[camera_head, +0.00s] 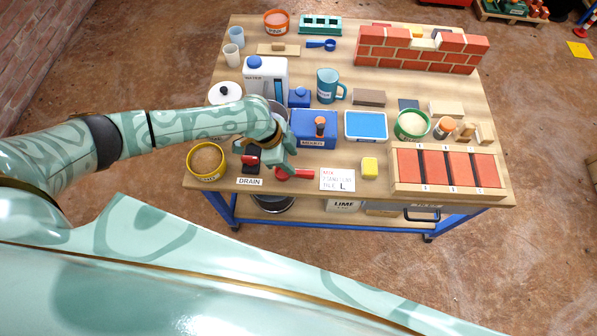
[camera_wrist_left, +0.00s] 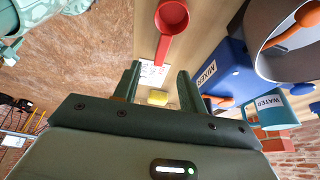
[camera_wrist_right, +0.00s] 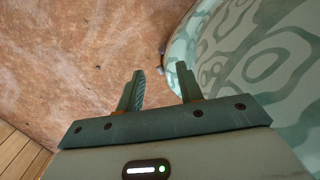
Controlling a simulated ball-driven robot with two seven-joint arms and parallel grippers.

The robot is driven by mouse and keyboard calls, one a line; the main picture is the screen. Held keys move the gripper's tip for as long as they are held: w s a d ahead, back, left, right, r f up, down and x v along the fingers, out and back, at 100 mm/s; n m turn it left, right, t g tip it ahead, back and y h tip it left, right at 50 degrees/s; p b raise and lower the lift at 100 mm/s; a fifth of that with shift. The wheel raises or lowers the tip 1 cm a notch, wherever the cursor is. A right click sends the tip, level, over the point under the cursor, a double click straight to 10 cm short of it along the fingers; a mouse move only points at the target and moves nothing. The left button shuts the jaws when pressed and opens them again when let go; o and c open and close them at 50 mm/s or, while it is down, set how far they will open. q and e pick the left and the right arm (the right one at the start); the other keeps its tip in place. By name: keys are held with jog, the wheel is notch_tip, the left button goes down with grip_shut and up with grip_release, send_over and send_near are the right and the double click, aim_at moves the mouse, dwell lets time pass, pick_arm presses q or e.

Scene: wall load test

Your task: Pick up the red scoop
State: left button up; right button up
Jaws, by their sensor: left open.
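The red scoop (camera_head: 284,174) lies near the front edge of the table, its handle pointing right toward a white card. In the left wrist view the scoop (camera_wrist_left: 172,17) shows its round bowl and its handle, beyond the fingertips. My left gripper (camera_head: 270,163) is open and empty, above the table close to the scoop; it also shows in the left wrist view (camera_wrist_left: 157,78). The fingers are apart from the scoop in that view. My right gripper (camera_wrist_right: 160,80) is open and empty, away from the table over the brown floor.
A blue mixer box (camera_head: 313,142), a white card (camera_head: 338,180), a yellow block (camera_head: 369,168) and a tray of red bricks (camera_head: 447,190) stand nearby. A yellow-rimmed bowl (camera_head: 206,176) and a DRAIN label (camera_head: 250,181) are at left. A brick wall (camera_head: 420,62) stands behind.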

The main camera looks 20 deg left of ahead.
aim_at(302, 172)
pick_arm(q)
jog(key=shift+x, duration=1.05)
jog(key=shift+w+d+f+b, duration=0.1)
jog(key=shift+f+b, duration=0.25)
jog(key=shift+f, duration=0.05)
jog(key=b+x, duration=0.2)
jog(key=x, duration=0.3)
jog(key=shift+w+f+b, duration=0.1)
jog(key=shift+b, duration=0.3)
grip_shut()
